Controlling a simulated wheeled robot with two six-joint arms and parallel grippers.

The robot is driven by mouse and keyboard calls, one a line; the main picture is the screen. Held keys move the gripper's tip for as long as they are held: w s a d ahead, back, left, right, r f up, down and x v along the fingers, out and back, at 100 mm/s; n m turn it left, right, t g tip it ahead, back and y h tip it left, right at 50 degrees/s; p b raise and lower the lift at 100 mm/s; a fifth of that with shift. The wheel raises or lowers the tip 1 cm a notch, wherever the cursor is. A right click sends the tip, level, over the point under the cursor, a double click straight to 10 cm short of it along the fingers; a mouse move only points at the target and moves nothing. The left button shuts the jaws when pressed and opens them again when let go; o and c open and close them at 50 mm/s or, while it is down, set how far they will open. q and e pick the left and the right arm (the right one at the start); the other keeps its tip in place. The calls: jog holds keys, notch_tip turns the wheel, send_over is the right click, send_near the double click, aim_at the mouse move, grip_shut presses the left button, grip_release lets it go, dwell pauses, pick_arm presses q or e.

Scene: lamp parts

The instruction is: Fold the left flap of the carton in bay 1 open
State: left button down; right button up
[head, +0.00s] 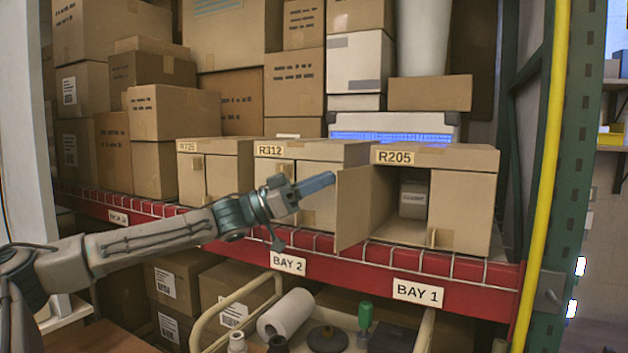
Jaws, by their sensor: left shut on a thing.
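The carton marked R205 (437,157) stands on the shelf above the BAY 1 label (418,292). Its left flap (353,212) stands swung outward toward me, leaving the left half of the front open. Its right flap (465,210) covers the right half and has a small tab near its inner edge. A small light box (413,200) sits inside. My left gripper (322,183) reaches in from the left, its blue fingers shut at the outer edge of the left flap. The exact grip on the flap is too small to see. My right gripper is out of view.
Carton R312 (310,152) stands just left, behind my gripper. A wire lip (460,267) runs along the red shelf front. A yellow pole (545,170) and a green upright (578,150) bound the right side. A cart below holds a paper roll (286,314).

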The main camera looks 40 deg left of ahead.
pick_arm(q)
jog(key=shift+w+a+r, duration=0.15)
jog(key=shift+a+r, duration=0.05)
jog(key=shift+a, duration=0.1)
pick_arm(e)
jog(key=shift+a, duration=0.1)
pick_arm(q)
jog(key=c, duration=1.7)
grip_release()
jog(key=shift+o, duration=0.4)
jog(key=shift+w+f, duration=0.1)
jog(key=shift+w, duration=0.15)
jog(key=shift+d, duration=0.15)
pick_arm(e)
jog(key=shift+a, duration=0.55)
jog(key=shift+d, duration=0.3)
